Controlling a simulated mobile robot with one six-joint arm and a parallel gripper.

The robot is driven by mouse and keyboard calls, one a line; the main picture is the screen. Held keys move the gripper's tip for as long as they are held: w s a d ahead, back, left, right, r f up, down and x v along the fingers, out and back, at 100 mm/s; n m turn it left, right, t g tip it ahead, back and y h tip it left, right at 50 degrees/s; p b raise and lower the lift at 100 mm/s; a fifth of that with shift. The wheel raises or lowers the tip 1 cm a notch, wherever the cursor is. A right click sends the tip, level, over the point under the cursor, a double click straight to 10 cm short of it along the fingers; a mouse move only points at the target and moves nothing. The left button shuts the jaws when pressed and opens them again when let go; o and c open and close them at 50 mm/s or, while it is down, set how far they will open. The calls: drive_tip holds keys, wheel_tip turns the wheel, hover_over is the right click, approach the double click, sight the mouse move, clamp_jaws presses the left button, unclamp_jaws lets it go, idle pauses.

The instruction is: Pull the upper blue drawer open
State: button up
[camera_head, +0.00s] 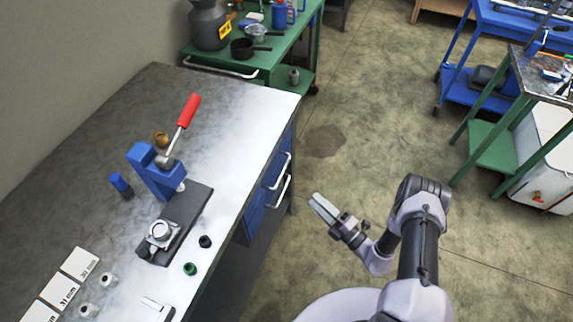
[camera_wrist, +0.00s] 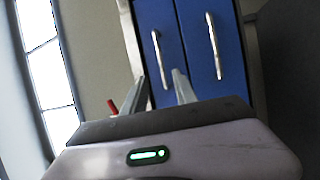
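The upper blue drawer (camera_wrist: 150,18) is the left of two blue panels in the wrist view, where the bench top lies to the left. Its silver bar handle (camera_wrist: 162,62) is in front of my fingers. In the head view, this handle (camera_head: 281,170) shows on the bench's right side. The drawer looks shut. My gripper (camera_head: 317,201) is to the right of the drawers and apart from them, its fingers pointing towards the bench. In the wrist view, my gripper (camera_wrist: 160,82) has its fingers spread, with nothing between them.
The lower blue drawer (camera_wrist: 196,20) has its own handle (camera_wrist: 213,48). The workbench (camera_head: 110,150) carries a blue press (camera_head: 152,170) with a red-handled lever (camera_head: 188,110). A green cart (camera_head: 295,60) stands beyond the bench. The floor (camera_head: 345,130) right of the bench is clear.

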sight(283, 171)
drive_tip(key=b+x, duration=0.3)
drive_tip(key=x, duration=1.2)
drive_tip(key=shift+w+a+r, duration=0.1)
drive_tip(key=shift+a+r, duration=0.05)
drive_tip(key=shift+a, duration=0.2)
clamp_jaws()
idle(0.3)
